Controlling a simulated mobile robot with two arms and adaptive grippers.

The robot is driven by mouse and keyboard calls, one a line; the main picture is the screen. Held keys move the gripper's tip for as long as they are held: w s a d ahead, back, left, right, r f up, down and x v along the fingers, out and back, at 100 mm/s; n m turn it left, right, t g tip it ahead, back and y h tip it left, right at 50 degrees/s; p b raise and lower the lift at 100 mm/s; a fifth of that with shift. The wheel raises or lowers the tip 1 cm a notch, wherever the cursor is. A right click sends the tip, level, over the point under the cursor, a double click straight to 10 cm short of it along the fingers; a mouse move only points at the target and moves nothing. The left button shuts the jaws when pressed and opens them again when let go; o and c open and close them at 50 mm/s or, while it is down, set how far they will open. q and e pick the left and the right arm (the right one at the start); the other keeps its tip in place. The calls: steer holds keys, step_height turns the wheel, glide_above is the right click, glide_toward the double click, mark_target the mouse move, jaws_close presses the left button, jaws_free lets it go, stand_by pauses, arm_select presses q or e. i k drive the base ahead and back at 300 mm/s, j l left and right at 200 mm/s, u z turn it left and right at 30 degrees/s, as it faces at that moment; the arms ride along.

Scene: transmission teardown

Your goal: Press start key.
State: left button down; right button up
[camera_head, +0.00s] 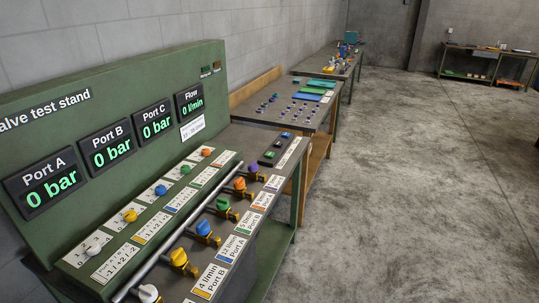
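The green valve test stand (130,75) fills the left of the head view. A small dark key block (264,161) sits at the far end of its bench top, with small green and blue keys and a white label strip (288,152) beside it. The lettering there is too small to read, so I cannot tell which key is start. The displays for Port A (43,183), Port B (108,145) and Port C (152,120) read 0 bar. The Flow display (189,102) reads 0 l/min. Neither of my grippers is in view.
Coloured valve handles, including a yellow one (179,257) and a blue one (203,228), stand along the bench near a metal rail (185,226). Another workbench (262,109) with small parts and green mats stands beyond. The concrete floor (400,180) to the right is clear.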

mark_target(268, 154)
steer(key=i+l+u, duration=0.1)
steer(key=i+l, duration=0.3)
steer(key=i+l+u, duration=0.15)
steer(key=i+l, duration=0.25)
steer(key=i+l+u, duration=0.1)
steer(key=i+l, duration=0.25)
steer(key=i+l+u, duration=0.15)
steer(key=i+l, duration=0.2)
steer(key=l, duration=0.25)
steer(key=i+l+u, duration=0.1)
steer(key=i+l, duration=0.25)
steer(key=l, duration=0.2)
